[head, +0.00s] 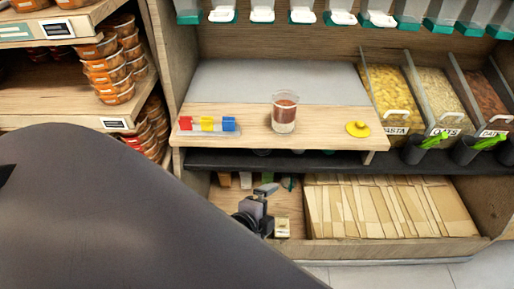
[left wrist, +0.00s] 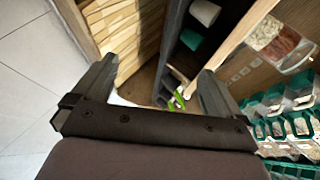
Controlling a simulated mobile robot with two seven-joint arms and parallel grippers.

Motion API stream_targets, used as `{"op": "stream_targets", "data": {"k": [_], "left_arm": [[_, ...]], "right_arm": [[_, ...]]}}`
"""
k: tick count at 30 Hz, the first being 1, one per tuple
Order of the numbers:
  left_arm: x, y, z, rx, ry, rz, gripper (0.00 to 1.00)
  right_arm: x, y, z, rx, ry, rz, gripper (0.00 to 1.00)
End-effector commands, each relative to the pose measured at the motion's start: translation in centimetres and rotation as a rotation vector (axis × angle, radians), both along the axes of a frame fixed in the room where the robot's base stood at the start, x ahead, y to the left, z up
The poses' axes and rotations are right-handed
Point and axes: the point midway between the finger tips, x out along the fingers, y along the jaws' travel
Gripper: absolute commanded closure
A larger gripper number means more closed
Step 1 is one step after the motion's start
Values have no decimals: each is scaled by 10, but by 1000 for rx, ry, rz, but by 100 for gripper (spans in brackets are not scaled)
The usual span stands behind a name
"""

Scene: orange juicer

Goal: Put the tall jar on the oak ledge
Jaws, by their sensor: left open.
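A clear tall jar (head: 284,113) with brown contents stands upright on the oak ledge (head: 330,121) in the head view, near its middle. My left gripper (head: 262,192) is below and in front of the ledge, apart from the jar, beside the lower shelf. In the left wrist view my left gripper (left wrist: 158,70) has its two fingers spread wide with nothing held between them. My dark left arm covers the lower left of the head view. My right gripper is in neither view.
A red, yellow and blue item (head: 207,125) lies on the ledge at left, and a yellow disc (head: 357,129) at right. Food bins (head: 393,98) stand at right. Brown packets (head: 385,208) fill the lower shelf. Stacked tubs (head: 106,70) stand at left.

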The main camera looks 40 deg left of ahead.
Motion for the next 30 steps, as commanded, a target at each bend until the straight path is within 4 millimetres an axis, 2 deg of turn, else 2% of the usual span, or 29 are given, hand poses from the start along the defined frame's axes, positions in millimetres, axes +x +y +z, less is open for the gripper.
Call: {"op": "stream_targets", "data": {"k": [1, 6, 9, 12, 16, 24, 30], "left_arm": [[-16, -5, -9, -162, 28, 60, 0], [-56, -20, -24, -677, 109, 289, 0], [-71, -24, -26, -883, 141, 397, 0], [-80, -27, -27, -1008, 163, 467, 0], [-83, -28, -27, -1067, 171, 501, 0], [-83, -28, -26, -1066, 171, 501, 0], [-84, -26, -8, -1062, 168, 500, 0]], "right_arm": [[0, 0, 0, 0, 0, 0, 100], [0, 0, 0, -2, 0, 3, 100], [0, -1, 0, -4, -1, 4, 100], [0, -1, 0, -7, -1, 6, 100], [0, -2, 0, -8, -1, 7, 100], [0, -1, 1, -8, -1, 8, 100], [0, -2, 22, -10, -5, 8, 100]]}}
